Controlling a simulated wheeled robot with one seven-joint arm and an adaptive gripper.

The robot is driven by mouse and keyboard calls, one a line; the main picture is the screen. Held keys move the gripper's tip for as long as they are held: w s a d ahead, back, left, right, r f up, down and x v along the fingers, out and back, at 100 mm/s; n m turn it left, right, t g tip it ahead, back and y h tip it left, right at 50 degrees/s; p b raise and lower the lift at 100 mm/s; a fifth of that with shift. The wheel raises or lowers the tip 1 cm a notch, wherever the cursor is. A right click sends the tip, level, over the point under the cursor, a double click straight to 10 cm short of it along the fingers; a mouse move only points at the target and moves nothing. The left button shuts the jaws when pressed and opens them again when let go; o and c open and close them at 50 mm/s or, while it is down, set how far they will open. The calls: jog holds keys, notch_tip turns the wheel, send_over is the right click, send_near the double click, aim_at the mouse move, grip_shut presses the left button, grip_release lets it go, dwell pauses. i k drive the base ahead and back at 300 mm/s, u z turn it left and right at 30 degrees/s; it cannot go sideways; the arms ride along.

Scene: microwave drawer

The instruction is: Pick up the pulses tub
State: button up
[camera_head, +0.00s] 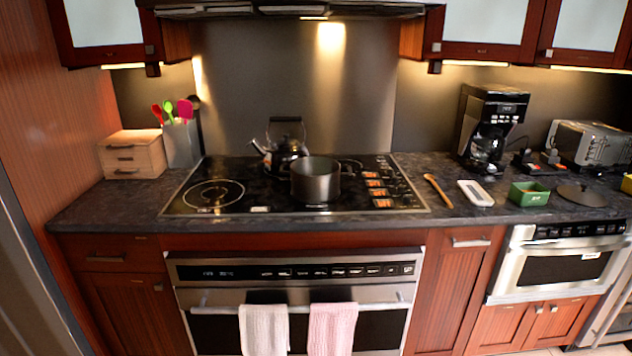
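A small green open-topped tub (529,194) stands on the dark counter at the right, above the microwave drawer. It is the only tub-like thing that I see clearly, but I cannot read a label or make out its contents, so I cannot tell if it is the pulses tub. My gripper is not in view, and nothing shows in contact with the green tub.
A white dish (475,193) and a wooden spoon (438,190) lie left of the tub. A dark round lid (582,195) lies right of it. A coffee maker (490,128) and toaster (592,146) stand behind. The microwave drawer (556,264) is shut. A pot (316,180) stands on the cooktop.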

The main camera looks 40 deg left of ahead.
aim_at(523, 194)
jog(key=z, duration=0.05)
jog(key=k, duration=0.5)
jog(key=u, duration=1)
jog(key=i, duration=1.1)
jog(key=z, duration=0.3)
